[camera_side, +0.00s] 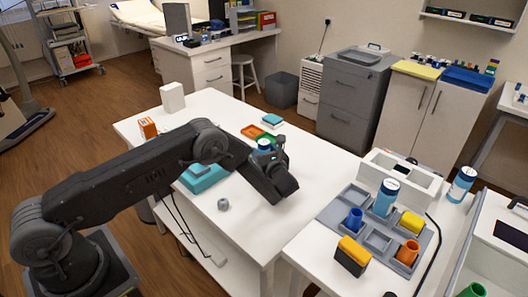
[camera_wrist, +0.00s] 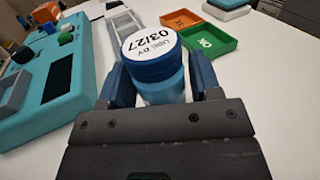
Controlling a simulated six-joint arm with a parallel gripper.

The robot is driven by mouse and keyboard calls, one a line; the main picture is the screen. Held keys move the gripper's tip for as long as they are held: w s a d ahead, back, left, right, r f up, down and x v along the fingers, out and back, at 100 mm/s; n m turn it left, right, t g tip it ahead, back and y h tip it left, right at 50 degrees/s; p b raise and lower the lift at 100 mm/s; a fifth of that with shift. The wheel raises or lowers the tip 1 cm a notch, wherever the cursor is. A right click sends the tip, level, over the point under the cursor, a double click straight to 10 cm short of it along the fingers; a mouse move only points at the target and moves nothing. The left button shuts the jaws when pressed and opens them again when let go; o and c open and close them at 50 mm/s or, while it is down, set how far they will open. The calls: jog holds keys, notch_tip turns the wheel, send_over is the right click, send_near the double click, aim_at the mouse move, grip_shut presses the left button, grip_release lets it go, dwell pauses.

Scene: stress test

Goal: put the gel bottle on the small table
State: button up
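A blue bottle with a white lid label reading "USE BY 03/27" (camera_wrist: 155,50) stands between the two fingers of my gripper (camera_wrist: 160,85) in the wrist view. Two similar blue bottles stand at the right, one on the grey tray (camera_side: 385,197) and one beside the white box (camera_side: 462,184).
On the white table are a teal device (camera_side: 205,178), a green tray (camera_wrist: 208,40), an orange tray (camera_wrist: 182,19), a small grey knob (camera_side: 223,204) and a white block (camera_side: 172,97). The grey organiser (camera_side: 340,213) holds coloured pieces. The table's front right is clear.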

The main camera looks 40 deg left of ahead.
jog(key=shift+o, duration=1.1)
